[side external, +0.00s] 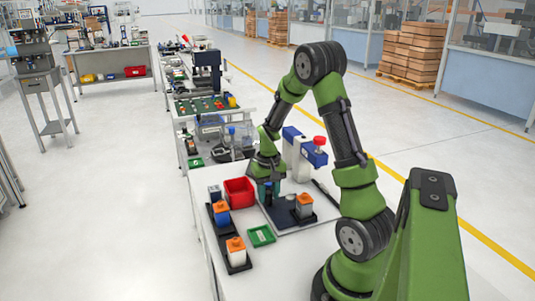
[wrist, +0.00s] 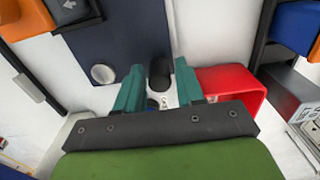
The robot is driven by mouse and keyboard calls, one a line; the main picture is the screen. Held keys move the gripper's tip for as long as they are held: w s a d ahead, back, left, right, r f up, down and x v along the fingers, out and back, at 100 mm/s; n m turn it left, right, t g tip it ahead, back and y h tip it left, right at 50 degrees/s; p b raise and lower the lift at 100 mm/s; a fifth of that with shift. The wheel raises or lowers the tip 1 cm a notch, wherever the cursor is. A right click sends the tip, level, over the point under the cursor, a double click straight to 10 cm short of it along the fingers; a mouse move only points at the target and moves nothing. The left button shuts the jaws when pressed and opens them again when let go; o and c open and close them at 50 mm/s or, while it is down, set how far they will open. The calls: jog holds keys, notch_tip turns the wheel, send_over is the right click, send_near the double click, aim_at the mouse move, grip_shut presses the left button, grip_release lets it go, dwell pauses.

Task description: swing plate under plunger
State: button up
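My gripper (side external: 265,184) points down over the left edge of the dark plate (side external: 276,216) in the side view. In the wrist view, my gripper's two teal fingers (wrist: 160,66) are apart, with a short black peg (wrist: 160,74) between their tips. I cannot see clear contact with it. The dark blue plate (wrist: 125,38) lies just ahead, with a round silver disc (wrist: 103,74) on it. A white press (side external: 297,155) with a blue head and red knob (side external: 319,141) stands behind the plate. My gripper partly hides the plate's left end. An orange-topped block (side external: 304,204) sits in a black holder at the plate's right.
A red bin (side external: 239,191) stands close left of my gripper; it also shows right of the fingers in the wrist view (wrist: 238,82). A green tray (side external: 262,236) and a black rack (side external: 213,217) with orange-topped blocks lie nearer. The front table surface is clear.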

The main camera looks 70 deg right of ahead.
aim_at(278, 210)
jog(key=c, duration=0.4)
jog(key=shift+s+a, duration=0.6)
jog(key=shift+s, duration=0.2)
jog(key=shift+o, duration=0.2)
jog(key=shift+s+a, duration=0.2)
jog(key=shift+s, duration=0.75)
jog(key=shift+o, duration=0.2)
jog(key=shift+s, duration=0.15)
